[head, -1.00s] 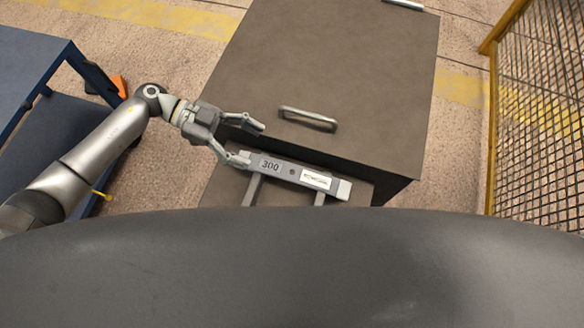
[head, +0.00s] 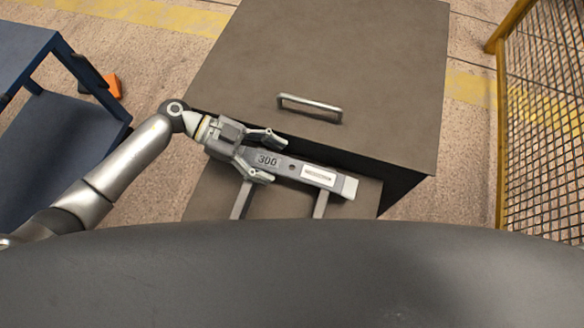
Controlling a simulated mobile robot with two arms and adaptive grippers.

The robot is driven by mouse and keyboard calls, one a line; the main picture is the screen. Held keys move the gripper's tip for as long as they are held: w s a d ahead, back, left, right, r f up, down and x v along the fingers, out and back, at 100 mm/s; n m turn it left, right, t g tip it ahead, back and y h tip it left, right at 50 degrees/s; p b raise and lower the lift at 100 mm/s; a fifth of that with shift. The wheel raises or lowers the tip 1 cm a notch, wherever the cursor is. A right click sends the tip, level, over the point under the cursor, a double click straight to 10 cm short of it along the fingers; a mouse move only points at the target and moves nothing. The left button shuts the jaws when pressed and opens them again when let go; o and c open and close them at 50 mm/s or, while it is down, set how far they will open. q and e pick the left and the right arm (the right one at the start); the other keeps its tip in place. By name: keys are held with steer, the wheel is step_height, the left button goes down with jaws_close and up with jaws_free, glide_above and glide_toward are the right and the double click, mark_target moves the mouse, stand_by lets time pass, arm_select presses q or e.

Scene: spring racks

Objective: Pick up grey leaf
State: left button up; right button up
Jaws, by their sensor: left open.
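The grey leaf (head: 297,171) is a long flat grey bar with the mark 300 at its left end and a white label toward its right end. It lies across grey supports in front of the dark cabinet. My left gripper (head: 266,156) is open, with its fingers on either side of the leaf's left end. I cannot tell whether the fingers touch it. My right gripper is not in view.
A dark grey cabinet (head: 330,60) with a metal handle (head: 310,105) stands just behind the leaf. A blue cart (head: 60,140) stands at the left, with an orange object (head: 113,86) on the floor beside it. A yellow-framed mesh fence (head: 545,120) is at the right.

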arm_select(q)
steer(key=shift+x, duration=0.85)
steer(key=shift+c, duration=0.3)
jaws_close()
steer(key=shift+w+r, duration=0.1)
steer(key=shift+r, duration=0.1)
